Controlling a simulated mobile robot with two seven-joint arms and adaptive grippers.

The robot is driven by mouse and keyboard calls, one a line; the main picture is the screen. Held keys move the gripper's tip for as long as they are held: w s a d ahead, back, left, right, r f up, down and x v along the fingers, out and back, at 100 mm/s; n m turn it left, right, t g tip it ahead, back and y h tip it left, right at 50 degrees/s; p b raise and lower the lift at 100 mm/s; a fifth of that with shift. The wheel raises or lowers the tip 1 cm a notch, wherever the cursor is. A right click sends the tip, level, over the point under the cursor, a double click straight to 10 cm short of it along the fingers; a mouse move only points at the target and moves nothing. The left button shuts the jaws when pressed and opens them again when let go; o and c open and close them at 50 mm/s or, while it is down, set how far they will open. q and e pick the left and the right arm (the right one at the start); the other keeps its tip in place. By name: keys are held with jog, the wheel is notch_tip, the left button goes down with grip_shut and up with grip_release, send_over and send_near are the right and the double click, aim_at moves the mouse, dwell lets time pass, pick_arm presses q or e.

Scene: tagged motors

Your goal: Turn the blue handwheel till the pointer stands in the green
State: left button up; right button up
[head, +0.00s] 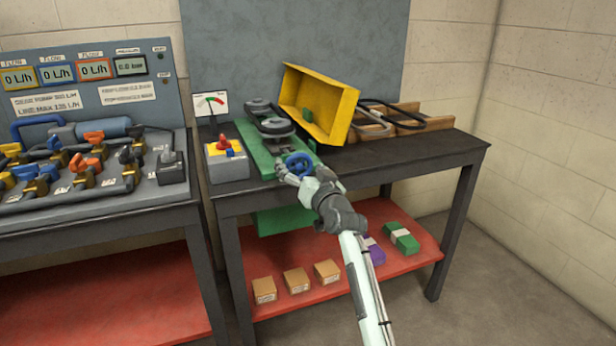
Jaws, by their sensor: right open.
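The blue handwheel (298,163) stands at the front end of a green base plate (256,152) on the dark bench. My right gripper (290,174) is open at the wheel's near side, its fingers close to the rim; I cannot tell whether they touch it. The white gauge (211,103) stands behind at the left, with red and green areas on its dial. Its pointer is too small to read surely. My left gripper is not in view.
A tilted yellow guard (352,106) stands open behind the wheel, beside grey pulleys (270,118). A switch box (228,168) with a red knob sits left of the plate. A valve panel (80,180) fills the left bench. The bench's right end (440,150) is clear.

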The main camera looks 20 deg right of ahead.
jog(key=s, duration=1.1)
jog(key=shift+d, duration=0.15)
jog(key=w, duration=1.2)
jog(key=shift+a, duration=0.2)
jog(key=shift+s, duration=0.1)
